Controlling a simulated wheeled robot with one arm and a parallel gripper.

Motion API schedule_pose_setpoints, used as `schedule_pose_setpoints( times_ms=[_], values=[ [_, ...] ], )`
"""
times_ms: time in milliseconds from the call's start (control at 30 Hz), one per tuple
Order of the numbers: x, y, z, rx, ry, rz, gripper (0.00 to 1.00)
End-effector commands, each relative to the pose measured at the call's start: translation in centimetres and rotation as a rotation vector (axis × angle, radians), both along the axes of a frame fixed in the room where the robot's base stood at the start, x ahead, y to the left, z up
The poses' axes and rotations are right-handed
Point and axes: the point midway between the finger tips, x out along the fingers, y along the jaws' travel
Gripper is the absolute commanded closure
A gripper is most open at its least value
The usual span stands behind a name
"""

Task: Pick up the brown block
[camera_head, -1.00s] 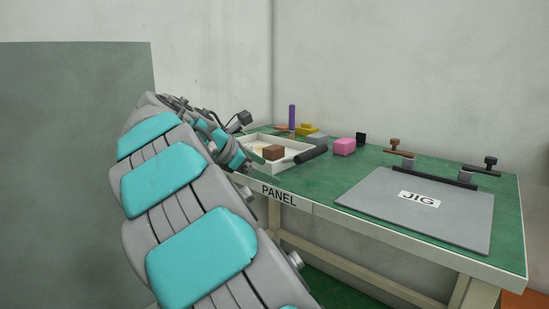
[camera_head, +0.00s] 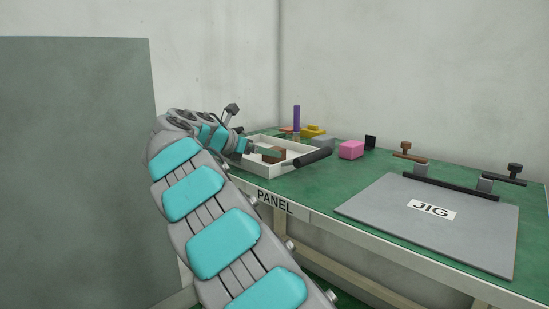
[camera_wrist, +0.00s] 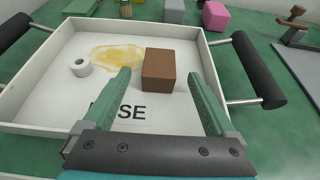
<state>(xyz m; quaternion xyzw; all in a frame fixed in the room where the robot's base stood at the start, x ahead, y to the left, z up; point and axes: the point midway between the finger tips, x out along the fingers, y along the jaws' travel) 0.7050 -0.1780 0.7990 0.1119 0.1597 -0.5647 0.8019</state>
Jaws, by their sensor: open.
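The brown block (camera_wrist: 159,70) sits in the white tray (camera_wrist: 32,88), right of the tray's middle in the wrist view. In the head view the brown block (camera_head: 273,154) is partly hidden behind my gripper (camera_head: 262,152). My gripper (camera_wrist: 163,80) is open in the wrist view, with one green finger on each side of the picture's middle. The block shows between and beyond the fingertips, nearer the right one. I cannot tell whether either finger touches it.
Black handles, one at right (camera_wrist: 258,70), flank the tray. A pink block (camera_head: 351,149), a purple post (camera_head: 296,118) and a grey jig plate (camera_head: 430,222) stand on the green table.

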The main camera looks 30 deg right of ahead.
Motion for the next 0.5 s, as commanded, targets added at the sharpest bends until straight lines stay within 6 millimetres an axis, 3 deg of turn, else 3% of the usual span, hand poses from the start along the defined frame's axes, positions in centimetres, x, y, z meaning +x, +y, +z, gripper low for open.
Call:
schedule_pose_setpoints(
  times_ms=[200,433,500],
  values=[
    [0.9,-2.6,-1.3,0.000,0.001,-0.003,0.09],
    [1.1,-2.8,-1.3,0.000,-0.001,-0.001,0.09],
    [1.1,-2.8,-1.3,0.000,-0.001,-0.001,0.16]
  ],
)
